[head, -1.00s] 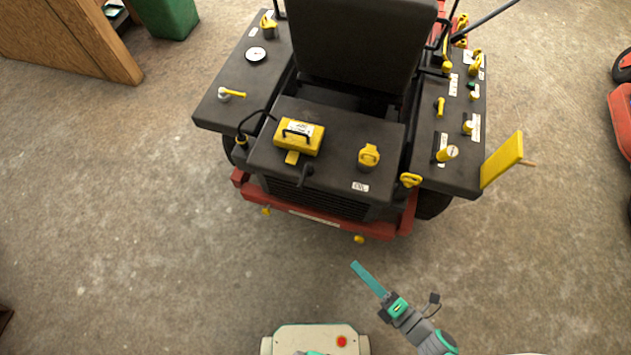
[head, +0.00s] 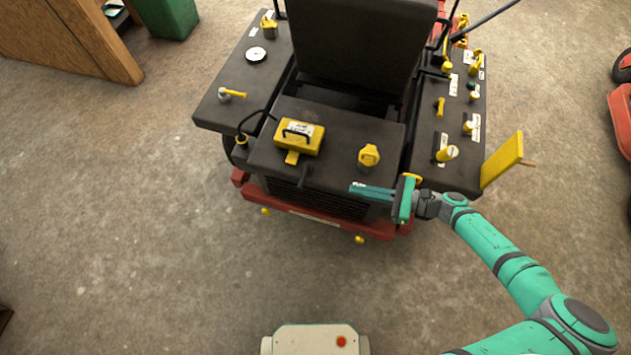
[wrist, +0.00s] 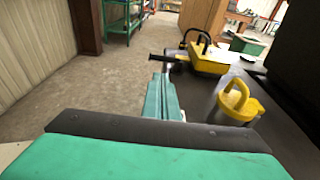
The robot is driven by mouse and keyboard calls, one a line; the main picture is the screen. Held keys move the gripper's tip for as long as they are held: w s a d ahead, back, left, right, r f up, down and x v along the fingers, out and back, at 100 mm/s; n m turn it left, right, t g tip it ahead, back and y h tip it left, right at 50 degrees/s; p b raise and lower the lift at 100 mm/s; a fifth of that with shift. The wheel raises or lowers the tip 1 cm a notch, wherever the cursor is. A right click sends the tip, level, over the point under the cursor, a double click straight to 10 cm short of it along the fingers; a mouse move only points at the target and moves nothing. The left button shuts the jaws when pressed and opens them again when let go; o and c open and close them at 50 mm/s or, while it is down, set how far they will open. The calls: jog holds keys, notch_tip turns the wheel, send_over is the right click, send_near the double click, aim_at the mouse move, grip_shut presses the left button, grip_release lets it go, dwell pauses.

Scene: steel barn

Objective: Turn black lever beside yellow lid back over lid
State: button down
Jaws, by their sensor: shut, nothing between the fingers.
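The yellow lid (head: 300,137), box-like with a black bail handle, sits on the black rear deck of a red-and-black machine. It also shows in the wrist view (wrist: 210,60). The short black lever (head: 306,174) stands beside the lid's front side, at the deck's front edge. In the wrist view the black lever (wrist: 166,58) points left, beyond my fingertips. My gripper (head: 353,188) is shut and empty, with its teal fingers pointing left toward the lever and a gap between them. The fingers (wrist: 163,90) show together in the wrist view.
A round yellow cap (head: 369,156) stands on the deck just behind my fingers. A black seat back (head: 360,40) rises behind the deck. A yellow loop (head: 412,178) lies close to my gripper. The floor in front is clear.

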aim_at(304, 177)
jog(key=x, duration=1.4)
